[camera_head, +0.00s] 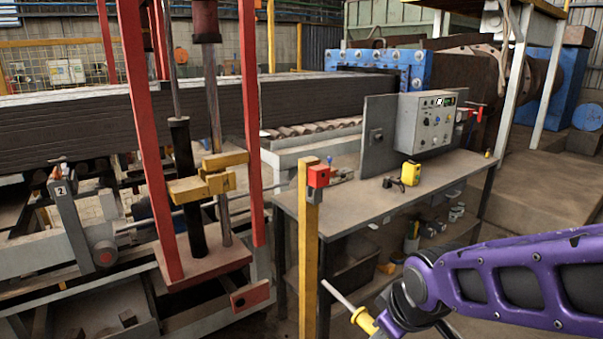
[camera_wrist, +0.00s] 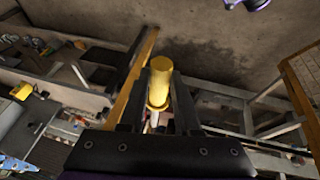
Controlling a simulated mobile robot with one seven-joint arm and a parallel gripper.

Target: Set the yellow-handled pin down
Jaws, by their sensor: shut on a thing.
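The yellow-handled pin shows in the head view, with its yellow handle (camera_head: 364,320) and a thin pale shaft (camera_head: 341,296) pointing up and to the left. My gripper (camera_head: 378,322) is at the lower right of the head view, at the end of my purple arm. In the wrist view the yellow handle (camera_wrist: 160,82) sits between the two dark fingers of my gripper (camera_wrist: 160,100), which are shut on it. The pin is held in the air, in front of the workbench. The shaft is mostly hidden behind the handle and fingers in the wrist view.
A workbench (camera_head: 350,200) with a grey control box (camera_head: 428,122) and a yellow device (camera_head: 410,173) stands behind my gripper. A yellow post (camera_head: 309,250) with a red block on top stands left of the pin. The bench's front top is mostly clear.

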